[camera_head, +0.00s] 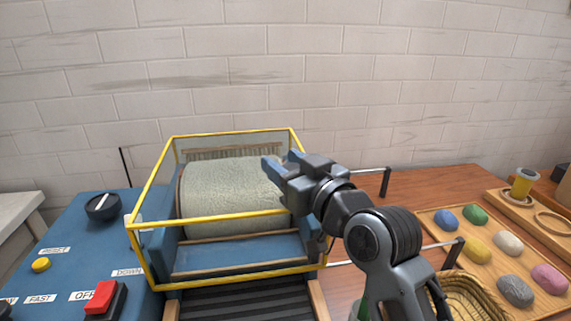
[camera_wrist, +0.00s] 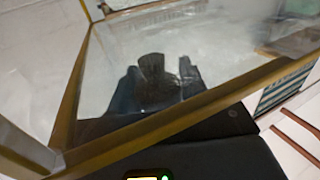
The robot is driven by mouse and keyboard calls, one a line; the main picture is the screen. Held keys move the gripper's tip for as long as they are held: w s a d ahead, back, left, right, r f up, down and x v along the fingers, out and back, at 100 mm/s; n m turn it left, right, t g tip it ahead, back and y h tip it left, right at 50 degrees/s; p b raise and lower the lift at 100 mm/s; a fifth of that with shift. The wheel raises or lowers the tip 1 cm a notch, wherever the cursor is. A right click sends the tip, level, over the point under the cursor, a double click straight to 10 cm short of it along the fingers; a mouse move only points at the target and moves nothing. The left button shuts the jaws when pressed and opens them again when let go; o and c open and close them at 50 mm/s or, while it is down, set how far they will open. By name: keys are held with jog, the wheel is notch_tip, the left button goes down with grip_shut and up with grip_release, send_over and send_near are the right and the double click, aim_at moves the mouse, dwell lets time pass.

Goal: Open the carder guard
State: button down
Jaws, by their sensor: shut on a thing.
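The carder guard (camera_head: 205,218), a yellow frame with clear panels, stands as a box over the carder. Its yellow bars and clear panel also fill much of the wrist view (camera_wrist: 170,122). The pale fuzzy drum (camera_head: 225,190) shows through it. My gripper (camera_head: 282,164) is at the guard's upper right side, shut on the guard. My arm hides part of that side, and the exact grip point is hidden. Dark finger-like shapes show at the clear panel in the wrist view.
The blue carder top at left carries a red switch (camera_head: 105,297), a yellow button (camera_head: 40,264) and a black knob (camera_head: 102,207). At right are a wooden tray (camera_head: 484,291) with several coloured skeins, a wicker basket (camera_head: 470,291) and dark metal posts (camera_head: 386,182).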

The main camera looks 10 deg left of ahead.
jog(key=w+d+b, duration=0.4)
jog(key=d+b, duration=0.2)
jog(key=d, duration=0.8)
jog(key=w+d+b, duration=0.4)
jog(key=d+b, duration=0.3)
jog(key=d, duration=0.8)
jog(key=shift+w+r, duration=0.15)
jog(key=c, duration=0.9)
grip_release()
jog(key=shift+o, duration=1.3)
jog(key=v, duration=0.7)
jog(key=shift+s, duration=0.4)
jog(key=shift+d, duration=0.15)
